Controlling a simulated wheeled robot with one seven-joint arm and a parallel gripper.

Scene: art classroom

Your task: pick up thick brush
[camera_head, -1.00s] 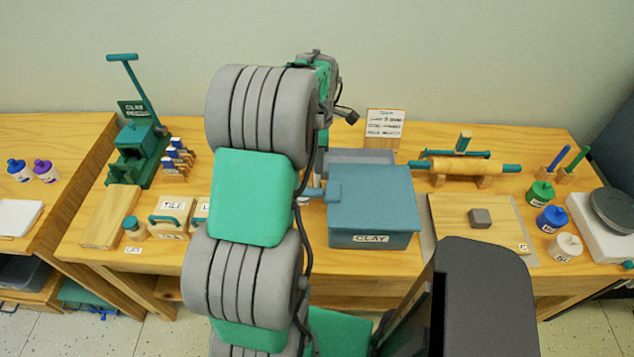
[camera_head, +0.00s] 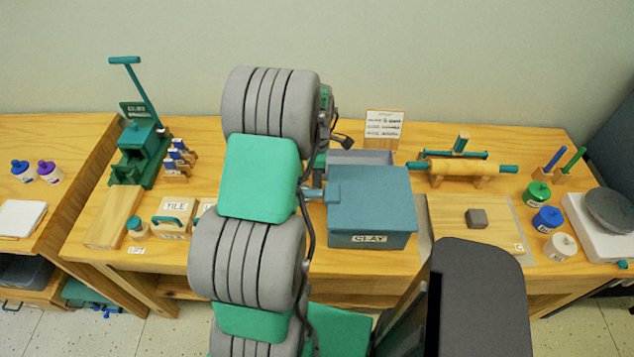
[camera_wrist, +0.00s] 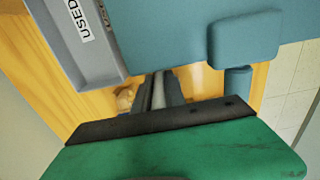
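I cannot pick out the thick brush for certain. In the head view, a blue handle (camera_head: 556,157) and a green handle (camera_head: 574,157) stand upright in small wooden holders at the right; their working ends are hidden. My gripper is mostly hidden behind my arm in the head view. In the wrist view, my gripper (camera_wrist: 158,90) has its two dark fingers close together, between a grey tray (camera_wrist: 85,65) labelled USED and the blue clay box (camera_wrist: 170,35). A small tan piece (camera_wrist: 125,98) shows beside the fingers. Nothing is clearly held.
The clay box (camera_head: 372,205) and a roller on a stand (camera_head: 462,167) are on the table. A board (camera_head: 455,235) bears a grey block (camera_head: 476,218). Several jars, including a green one (camera_head: 537,194), stand at the right. A green press (camera_head: 140,150) stands at the left.

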